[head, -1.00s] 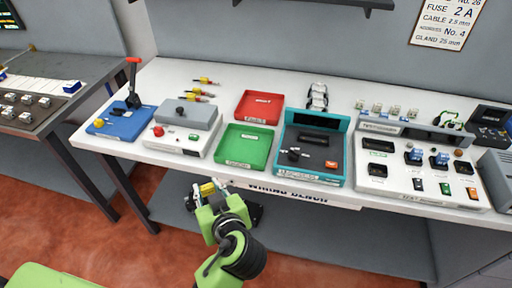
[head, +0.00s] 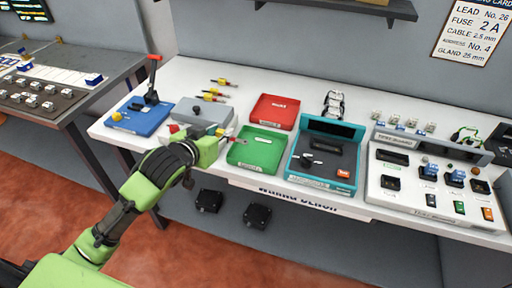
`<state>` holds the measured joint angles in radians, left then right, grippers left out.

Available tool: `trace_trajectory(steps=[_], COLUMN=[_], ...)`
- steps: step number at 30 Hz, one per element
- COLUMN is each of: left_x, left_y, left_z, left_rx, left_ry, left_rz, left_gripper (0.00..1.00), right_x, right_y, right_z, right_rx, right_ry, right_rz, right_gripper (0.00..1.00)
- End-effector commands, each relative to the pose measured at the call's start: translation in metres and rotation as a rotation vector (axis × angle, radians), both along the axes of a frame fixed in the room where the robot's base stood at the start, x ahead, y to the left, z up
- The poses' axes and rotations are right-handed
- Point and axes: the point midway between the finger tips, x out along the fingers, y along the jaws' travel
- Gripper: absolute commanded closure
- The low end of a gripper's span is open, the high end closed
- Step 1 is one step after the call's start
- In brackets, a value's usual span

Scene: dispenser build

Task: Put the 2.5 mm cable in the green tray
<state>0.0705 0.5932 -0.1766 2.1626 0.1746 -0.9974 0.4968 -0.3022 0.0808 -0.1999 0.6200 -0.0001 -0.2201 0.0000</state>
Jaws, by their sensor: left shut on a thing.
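The green tray (head: 262,147) lies on the white bench in front of the red tray and looks empty. My left gripper (head: 222,138) is shut on a thin piece, which looks like a cable (head: 232,139). Its end sticks out at the left edge of the green tray. The gripper hides most of it, and I cannot read its size. Several short cables with yellow and red parts (head: 213,98) lie at the back of the bench. My right gripper is not in view.
The red tray (head: 274,109) is behind the green one. A teal device (head: 322,160) stands close on the right. A grey-topped box (head: 201,111) and a blue base with a red lever (head: 141,116) are on the left. A wall card (head: 474,31) reads cable 2.5 mm.

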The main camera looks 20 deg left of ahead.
Motion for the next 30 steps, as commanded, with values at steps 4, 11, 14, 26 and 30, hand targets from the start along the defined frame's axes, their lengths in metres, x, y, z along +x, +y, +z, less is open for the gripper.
trace_trajectory(steps=[4,11,14,26,30], left_x=[0.031,0.067,0.078,0.094,0.094], left_y=[-0.024,-0.052,-0.059,-0.071,-0.071], left_z=[-0.013,-0.049,-0.065,-0.101,-0.117], left_rx=[-0.006,-0.003,-0.004,-0.001,-0.001], left_ry=[0.0,0.004,0.002,0.004,0.002], left_rz=[0.002,0.001,0.002,0.003,0.002], left_gripper=[0.96,0.96,0.96,0.96,0.96], right_x=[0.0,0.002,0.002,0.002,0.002], right_y=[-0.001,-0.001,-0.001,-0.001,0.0], right_z=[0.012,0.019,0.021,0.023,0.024], right_rx=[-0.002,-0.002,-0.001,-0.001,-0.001], right_ry=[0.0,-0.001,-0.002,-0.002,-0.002], right_rz=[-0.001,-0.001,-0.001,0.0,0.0], right_gripper=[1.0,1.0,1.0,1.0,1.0])
